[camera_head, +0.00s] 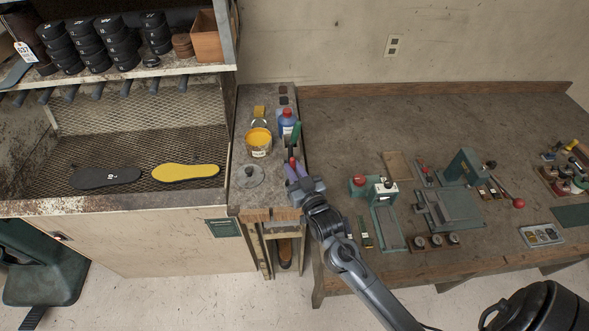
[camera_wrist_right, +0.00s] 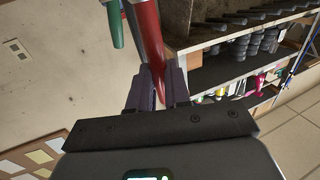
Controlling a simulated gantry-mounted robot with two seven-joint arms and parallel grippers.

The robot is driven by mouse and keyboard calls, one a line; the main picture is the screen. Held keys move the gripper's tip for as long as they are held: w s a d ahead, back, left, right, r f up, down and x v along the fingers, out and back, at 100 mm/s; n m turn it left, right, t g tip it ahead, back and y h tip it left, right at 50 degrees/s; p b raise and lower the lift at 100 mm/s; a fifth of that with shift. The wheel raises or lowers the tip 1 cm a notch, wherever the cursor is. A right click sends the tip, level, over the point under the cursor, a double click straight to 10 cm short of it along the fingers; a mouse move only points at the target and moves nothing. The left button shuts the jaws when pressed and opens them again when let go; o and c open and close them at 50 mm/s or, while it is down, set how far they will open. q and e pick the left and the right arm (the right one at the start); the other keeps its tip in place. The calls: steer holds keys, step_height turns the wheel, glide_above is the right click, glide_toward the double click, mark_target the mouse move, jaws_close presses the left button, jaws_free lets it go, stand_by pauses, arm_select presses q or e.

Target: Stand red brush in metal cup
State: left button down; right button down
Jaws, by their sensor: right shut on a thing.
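My right gripper (camera_head: 295,176) is over the narrow bench in the head view, shut on the red brush. Only a small red part (camera_head: 292,162) of the brush shows there. In the wrist view the red handle (camera_wrist_right: 150,40) runs up from between the two purple-grey fingers (camera_wrist_right: 158,88). A green handle (camera_head: 296,132) stands just beyond the gripper and also shows beside the red one in the wrist view (camera_wrist_right: 114,24). I cannot make out the metal cup clearly; the brush's lower end is hidden too. My left gripper is not in view.
Soles lie on the mesh at left.

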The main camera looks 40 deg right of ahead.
steer(key=c, duration=1)
jaws_free()
steer(key=b+v, duration=0.1)
steer(key=v, duration=1)
steer(key=shift+w, duration=0.1)
